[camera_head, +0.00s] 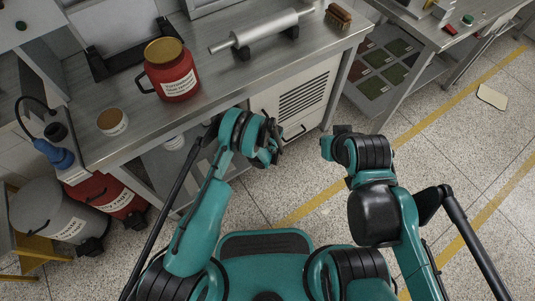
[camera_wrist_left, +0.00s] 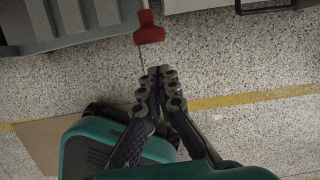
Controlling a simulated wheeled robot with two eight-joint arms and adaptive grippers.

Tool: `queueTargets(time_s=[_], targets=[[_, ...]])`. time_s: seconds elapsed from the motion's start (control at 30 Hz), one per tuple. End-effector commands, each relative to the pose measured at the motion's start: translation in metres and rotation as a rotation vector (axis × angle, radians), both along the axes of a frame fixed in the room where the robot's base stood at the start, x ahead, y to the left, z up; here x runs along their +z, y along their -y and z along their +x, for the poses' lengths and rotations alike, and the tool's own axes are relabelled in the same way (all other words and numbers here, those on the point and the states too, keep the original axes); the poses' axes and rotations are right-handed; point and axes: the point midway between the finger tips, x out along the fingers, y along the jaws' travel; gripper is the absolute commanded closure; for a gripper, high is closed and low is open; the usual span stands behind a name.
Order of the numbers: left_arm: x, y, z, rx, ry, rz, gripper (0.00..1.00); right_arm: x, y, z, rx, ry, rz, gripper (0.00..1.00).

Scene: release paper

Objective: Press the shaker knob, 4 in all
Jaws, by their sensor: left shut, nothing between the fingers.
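I cannot make out for certain which thing is the shaker knob. A small black round piece (camera_head: 56,131) stands at the left end of the near steel table, beside a blue fitting (camera_head: 53,153) with a black cord. A red button (camera_head: 449,29) and a green button (camera_head: 467,20) sit on the right table. My left gripper (camera_head: 270,150) is in front of the near table's edge, apart from these things. In the left wrist view its fingers (camera_wrist_left: 158,88) are together and empty above the floor. My right gripper (camera_head: 333,145) is right of it; its finger opening is unclear.
The near table (camera_head: 205,100) carries a red jar (camera_head: 170,72) with a gold lid, a brown-topped tub (camera_head: 112,121), a metal roller (camera_head: 260,30) and a brush (camera_head: 338,16). Bins (camera_head: 50,212) stand below left. A red piece (camera_wrist_left: 149,33) shows ahead in the left wrist view.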

Motion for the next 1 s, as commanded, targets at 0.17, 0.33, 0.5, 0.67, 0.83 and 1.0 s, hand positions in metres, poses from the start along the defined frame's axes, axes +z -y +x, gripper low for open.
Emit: queueTargets(time_s=[0.17, 0.33, 0.5, 0.67, 0.83, 1.0], targets=[[-0.001, -0.01, 0.015, 0.0, -0.001, -0.001, 1.0, -0.008, 0.0, 0.0, 0.0, 0.0, 0.0, 1.0], [0.001, -0.012, 0.019, 0.0, -0.001, -0.001, 1.0, -0.009, 0.0, 0.0, 0.0, 0.0, 0.0, 1.0], [0.001, -0.012, 0.019, 0.0, -0.001, -0.001, 1.0, -0.008, 0.0, 0.0, 0.0, 0.0, 0.0, 1.0], [0.001, -0.014, 0.023, 0.0, 0.0, 0.0, 1.0, -0.008, 0.0, 0.0, 0.0, 0.0, 0.0, 1.0], [0.001, -0.027, 0.043, 0.003, 0.0, 0.0, 1.0, -0.008, 0.0, 0.0, 0.0, 0.0, 0.0, 1.0], [0.001, -0.03, 0.049, -0.001, 0.002, 0.001, 1.0, -0.008, 0.0, 0.0, 0.0, 0.0, 0.0, 1.0]])
